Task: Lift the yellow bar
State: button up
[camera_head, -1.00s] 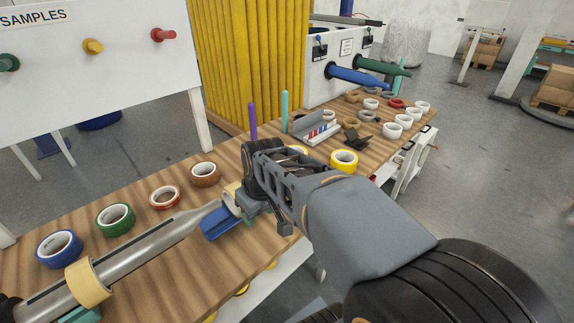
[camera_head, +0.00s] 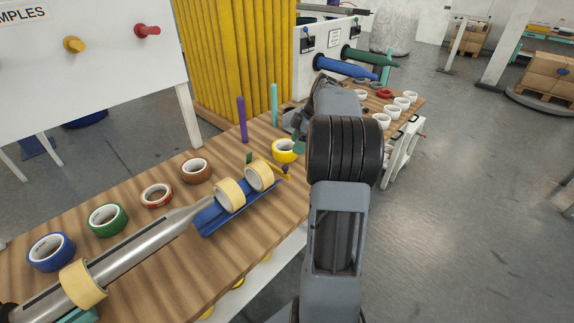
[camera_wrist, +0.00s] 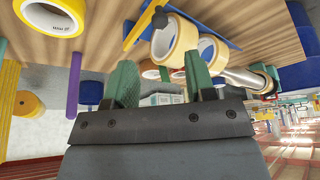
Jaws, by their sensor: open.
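The yellow bar (camera_head: 286,171) is a short, thin bar at the far right end of the blue trough, beside the second tan tape roll. In the wrist view the yellow bar (camera_wrist: 138,28) slants near the top, next to the tan roll (camera_wrist: 176,40). My gripper (camera_wrist: 160,80) has green fingers spread apart, with nothing held between them. The bar lies beyond the fingertips and is not touched. In the head view my arm reaches over the right side of the table and largely hides the gripper.
Two tan rolls (camera_head: 230,195) sit in the blue trough (camera_head: 222,217), in line with a grey spindle (camera_head: 140,253). A yellow tape roll (camera_head: 285,150) stands close by the bar. Purple (camera_head: 241,120) and teal (camera_head: 274,105) rods stand upright behind. Other rolls line the table's back.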

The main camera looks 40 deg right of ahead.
aim_at(286, 166)
jog(key=x, duration=0.9)
jog(key=shift+f, duration=0.15)
grip_shut()
